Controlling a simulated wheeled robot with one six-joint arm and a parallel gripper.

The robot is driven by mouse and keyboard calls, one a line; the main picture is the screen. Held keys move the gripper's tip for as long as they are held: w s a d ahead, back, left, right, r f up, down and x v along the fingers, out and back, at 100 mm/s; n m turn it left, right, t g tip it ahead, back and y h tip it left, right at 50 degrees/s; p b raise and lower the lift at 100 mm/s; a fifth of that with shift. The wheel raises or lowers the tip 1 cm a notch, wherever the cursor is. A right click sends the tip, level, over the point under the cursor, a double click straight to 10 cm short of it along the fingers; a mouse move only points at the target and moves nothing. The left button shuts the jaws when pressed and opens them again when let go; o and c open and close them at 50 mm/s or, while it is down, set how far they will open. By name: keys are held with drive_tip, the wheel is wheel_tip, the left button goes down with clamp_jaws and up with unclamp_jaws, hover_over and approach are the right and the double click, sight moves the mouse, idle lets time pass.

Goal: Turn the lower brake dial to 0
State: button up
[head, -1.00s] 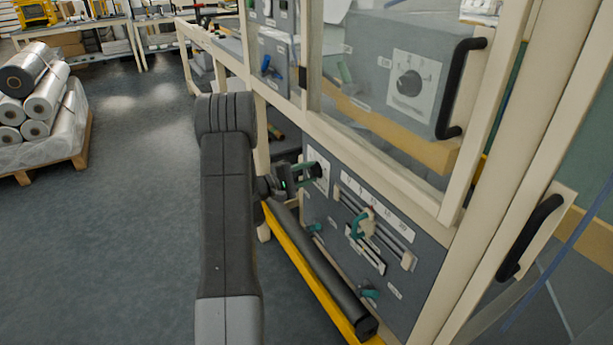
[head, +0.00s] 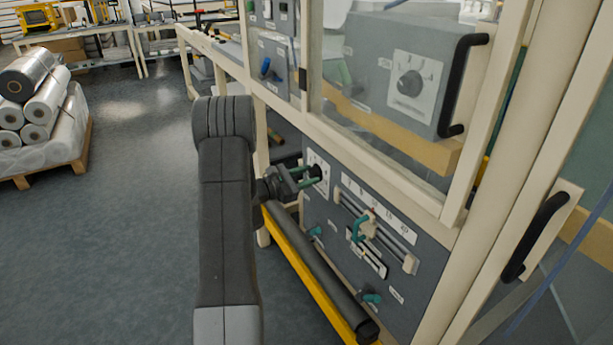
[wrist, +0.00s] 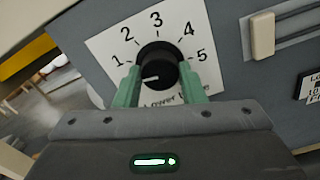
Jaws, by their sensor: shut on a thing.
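The lower brake dial (wrist: 157,66) is a round black knob on a white plate, with 1 to 5 showing around it in the wrist view. Its white pointer mark points left and slightly down, below the 1. No 0 is visible; the left finger covers part of that side. The plate's lower lettering is partly hidden by my gripper. My gripper (wrist: 163,72) has its green fingers shut on the dial, one on each side. In the head view my gripper (head: 314,174) is at the dial's plate (head: 323,186), at the upper left of the lower grey panel.
Right of the dial, the panel (head: 318,214) has sliders with a teal-handled clamp (head: 361,226) and a teal knob (head: 371,298). A black roller (head: 318,270) and yellow rail run below. Another dial (head: 410,84) sits above behind a clear guard.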

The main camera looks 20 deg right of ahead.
drive_tip(key=shift+n+p, duration=0.45)
drive_tip(key=shift+n, duration=1.55)
drive_tip(key=o, duration=1)
drive_tip(key=a, duration=0.9)
drive_tip(key=s+a, duration=0.1)
drive_tip(key=a, duration=0.4)
drive_tip(key=shift+d, duration=0.15)
drive_tip(key=d, duration=0.9)
drive_tip(key=w+d, duration=0.1)
drive_tip(key=d, duration=0.3)
drive_tip(key=shift+d, duration=0.3)
